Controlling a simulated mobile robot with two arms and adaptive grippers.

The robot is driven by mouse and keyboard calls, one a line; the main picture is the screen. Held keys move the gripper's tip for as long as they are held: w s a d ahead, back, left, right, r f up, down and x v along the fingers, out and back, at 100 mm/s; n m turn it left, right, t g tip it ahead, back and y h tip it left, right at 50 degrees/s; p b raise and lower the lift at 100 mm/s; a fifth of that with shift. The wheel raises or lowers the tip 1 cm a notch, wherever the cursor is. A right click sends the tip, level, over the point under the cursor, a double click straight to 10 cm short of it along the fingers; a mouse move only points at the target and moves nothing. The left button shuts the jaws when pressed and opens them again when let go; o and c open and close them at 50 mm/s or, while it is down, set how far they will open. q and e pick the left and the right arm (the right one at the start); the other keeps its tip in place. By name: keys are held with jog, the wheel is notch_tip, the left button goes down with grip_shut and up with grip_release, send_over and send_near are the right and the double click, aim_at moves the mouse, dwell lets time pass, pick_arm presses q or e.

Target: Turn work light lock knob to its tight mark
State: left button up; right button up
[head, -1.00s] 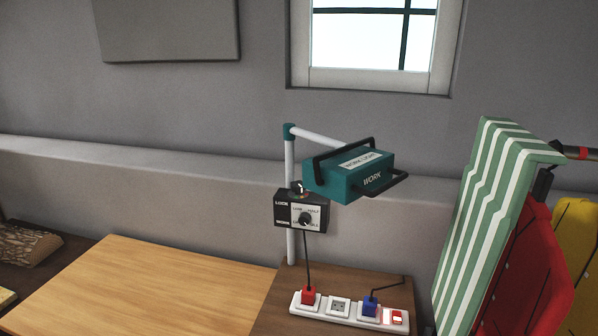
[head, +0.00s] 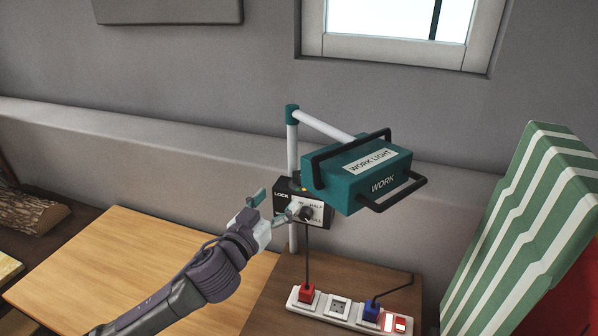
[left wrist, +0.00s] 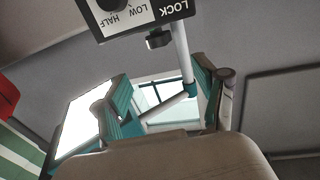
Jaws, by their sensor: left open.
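The teal work light (head: 360,175) hangs from a white pole with a teal joint. Its black control box (head: 286,205), labelled LOCK, is on the pole, with a mode dial (head: 307,213) on its face. The black lock knob (left wrist: 158,40) shows clearly in the left wrist view, at the box's edge beside the pole; in the head view it is mostly hidden by the lamp. Its mark cannot be read. My left gripper (head: 270,207) is open and empty, in front of the box's left side. In the left wrist view its teal fingers (left wrist: 163,85) are spread, apart from the knob. My right gripper is not in view.
A white power strip (head: 340,310) with red and blue plugs lies on the dark tabletop below. A green-striped panel (head: 515,235) stands at right. The wooden board (head: 120,265) at left is bare. The lamp overhangs the box's right side.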

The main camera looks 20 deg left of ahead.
aim_at(296, 179)
pick_arm(q)
jog(key=w+p, duration=0.1)
jog(key=w, duration=0.2)
jog(key=w+d, duration=0.1)
jog(key=w, duration=0.2)
jog(key=w+p, duration=0.1)
jog(key=w, duration=0.3)
jog(key=shift+w+d+f+p, duration=0.1)
jog(key=shift+d+p, duration=0.2)
jog(key=shift+w, duration=0.45)
jog(key=shift+w+d+f, duration=0.1)
jog(key=c, duration=1.1)
jog(key=shift+c, duration=0.2)
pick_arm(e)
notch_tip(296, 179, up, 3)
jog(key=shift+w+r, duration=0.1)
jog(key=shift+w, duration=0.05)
